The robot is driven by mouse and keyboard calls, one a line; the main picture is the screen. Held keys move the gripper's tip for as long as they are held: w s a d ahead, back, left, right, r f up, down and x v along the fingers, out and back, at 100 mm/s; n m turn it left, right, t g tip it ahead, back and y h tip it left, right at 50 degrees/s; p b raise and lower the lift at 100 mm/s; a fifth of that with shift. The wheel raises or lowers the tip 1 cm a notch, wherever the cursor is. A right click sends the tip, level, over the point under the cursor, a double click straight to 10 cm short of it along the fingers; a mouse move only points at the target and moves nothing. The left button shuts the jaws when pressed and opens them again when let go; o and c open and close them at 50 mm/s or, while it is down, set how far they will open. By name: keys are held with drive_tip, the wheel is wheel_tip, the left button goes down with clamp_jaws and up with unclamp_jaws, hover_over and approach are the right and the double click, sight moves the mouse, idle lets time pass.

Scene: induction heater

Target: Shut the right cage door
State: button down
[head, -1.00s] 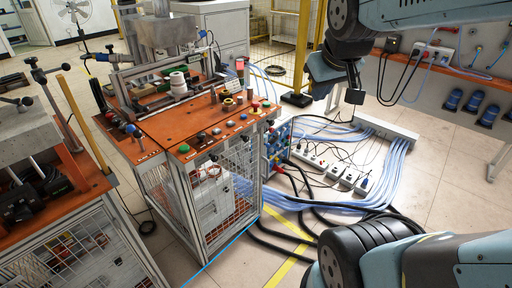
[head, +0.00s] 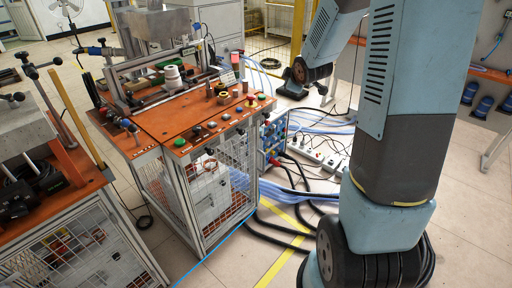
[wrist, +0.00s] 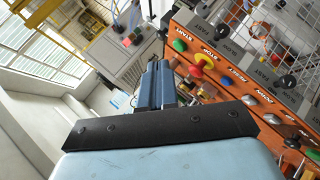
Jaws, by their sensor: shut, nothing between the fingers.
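The cage is the metal-framed wire mesh enclosure under the orange-topped machine. Its right mesh panel (head: 228,190) shows in the head view, with a white box behind the mesh. I cannot tell how far the right door stands from its frame. Mesh (wrist: 293,22) also shows at the upper right of the wrist view, beyond the button panel. My gripper (wrist: 156,68) is shut and empty in the wrist view, near the button panel and apart from the mesh. In the head view I cannot make out its fingertips clearly.
The orange button panel (wrist: 228,75) with coloured buttons is close to my gripper. Black hoses (head: 268,233) and blue cables lie on the floor right of the cage, by a power strip (head: 325,160). A second orange-topped bench (head: 85,168) stands at left.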

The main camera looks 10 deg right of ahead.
drive_tip(key=w+f+n+t+y, duration=0.15)
drive_tip(key=w+f+n, duration=0.3)
drive_tip(key=f, duration=0.55)
drive_tip(key=n+t+y, duration=0.3)
drive_tip(key=n+y, duration=0.4)
drive_tip(key=y, duration=0.1)
approach(252, 143)
drive_tip(key=x, duration=0.7)
drive_tip(key=shift+a, duration=0.1)
